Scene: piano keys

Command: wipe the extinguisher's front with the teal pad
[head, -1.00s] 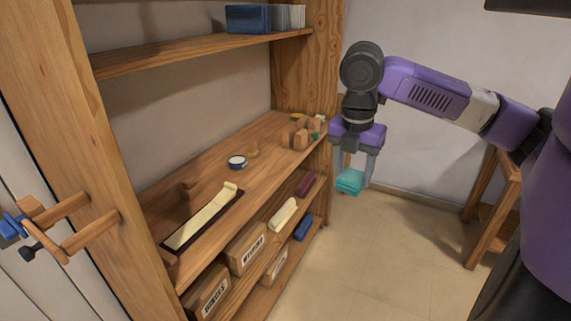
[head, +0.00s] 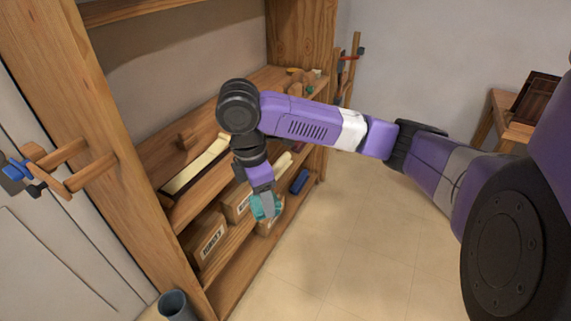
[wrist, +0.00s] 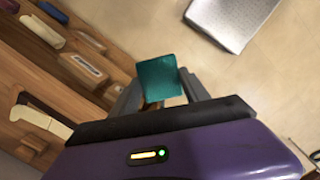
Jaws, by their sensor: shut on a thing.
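The teal pad (head: 262,206) is held in my gripper (head: 264,204), in front of the shelf unit's lower shelves in the head view. In the wrist view the teal pad (wrist: 159,78) sits between the two grey fingers of my gripper (wrist: 158,92), which is shut on it. Nothing I can make out as an extinguisher shows in either view.
The wooden shelf unit (head: 250,262) stands left of my gripper, with cardboard boxes (head: 206,238) and a blue item (head: 299,181) on its lower shelves. A grey-blue cylinder (head: 174,304) stands at the bottom left.

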